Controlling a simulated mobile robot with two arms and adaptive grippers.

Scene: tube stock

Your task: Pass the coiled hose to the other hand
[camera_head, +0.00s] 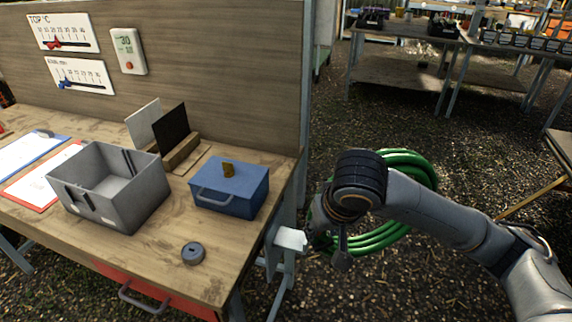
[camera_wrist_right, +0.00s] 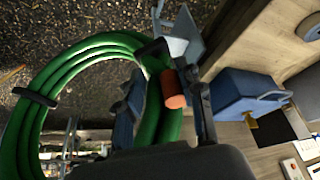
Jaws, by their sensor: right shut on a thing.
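The coiled green hose (camera_head: 378,242) hangs off the floor beside the workbench's right end, partly hidden behind my right arm. My right gripper (camera_head: 325,235) is at the coil's left side, its fingers mostly hidden by my wrist. In the right wrist view the hose (camera_wrist_right: 22,130) is a large loop with dark ties, and it passes between the fingers of the right gripper (camera_wrist_right: 163,95), which is shut on it. An orange end piece (camera_wrist_right: 174,89) sticks out by the fingers. My left gripper is in neither view.
A pale bracket (camera_head: 291,239) sticks out from the bench end, close to my right gripper. On the bench (camera_head: 225,262) are a grey bin (camera_head: 142,205), a blue box (camera_head: 240,195) and a dark round piece (camera_head: 193,253).

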